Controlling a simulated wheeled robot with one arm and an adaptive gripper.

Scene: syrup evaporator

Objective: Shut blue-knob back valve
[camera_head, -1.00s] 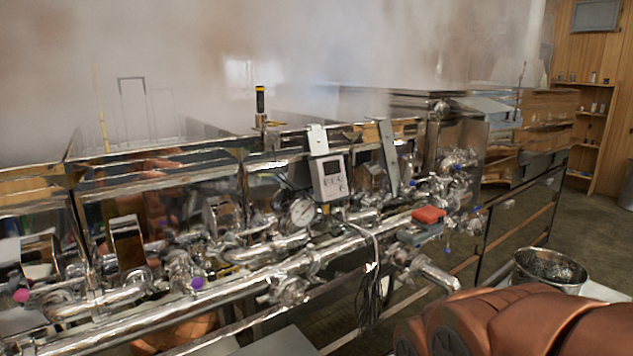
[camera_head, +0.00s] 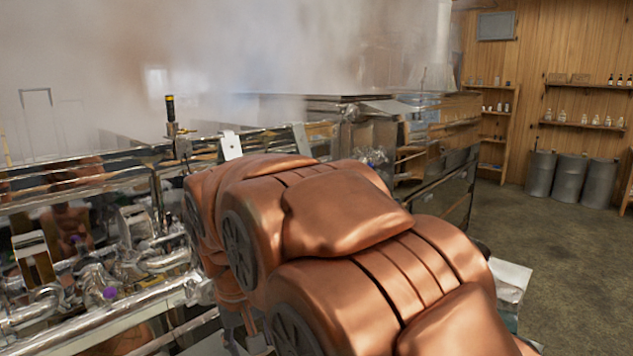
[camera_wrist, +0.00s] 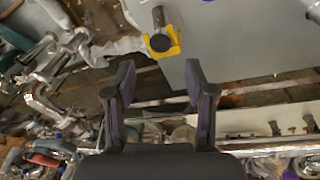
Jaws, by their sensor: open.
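My gripper (camera_wrist: 160,80) shows in the wrist view with its two dark fingers apart and nothing between them. Small blue spots (camera_wrist: 57,135) show among the metal pipes at the lower left of the wrist view. They are too small to tell which one is the blue-knob back valve. In the head view my copper-coloured arm covers the right part of the pipework, where blue knobs showed earlier. A purple knob (camera_head: 109,293) is visible on the pipes at the lower left. I cannot make out my gripper in the head view.
The steaming evaporator (camera_head: 70,185) fills the left, with shiny pipes (camera_head: 150,312) along its front. A yellow fitting (camera_wrist: 160,43) lies beyond my fingers in the wrist view. Grey barrels (camera_head: 570,182) stand at the back right. The floor (camera_head: 560,250) at the right is open.

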